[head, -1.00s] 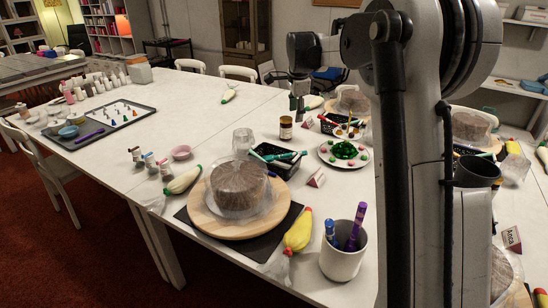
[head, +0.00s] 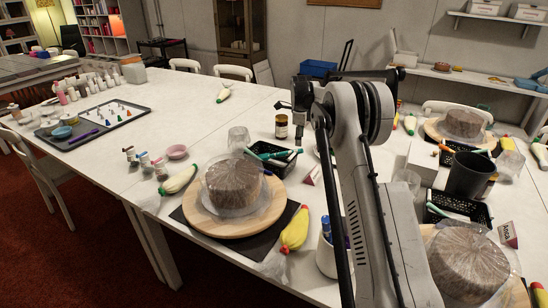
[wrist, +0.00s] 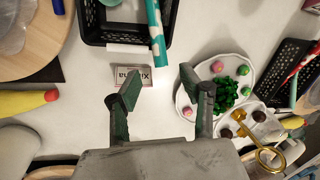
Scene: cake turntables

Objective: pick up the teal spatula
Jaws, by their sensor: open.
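A black basket (head: 277,164) behind the near cake holds teal items (head: 270,154); I cannot tell in the head view which is a spatula. In the wrist view the basket (wrist: 100,32) is at the top, and a long teal handle with white marks (wrist: 157,32) sticks out over its near edge. My gripper (wrist: 157,89) is open and empty, with its fingertips below the basket in the picture and apart from the handle. In the head view my arm hides much of this area.
A plate with green and pink sweets (wrist: 221,93) is beside the right finger. A second black basket (wrist: 288,70) is at the right. A wrapped cake (head: 235,181) stands on a wooden turntable (head: 222,226), with a yellow piping bag (head: 295,230) beside it.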

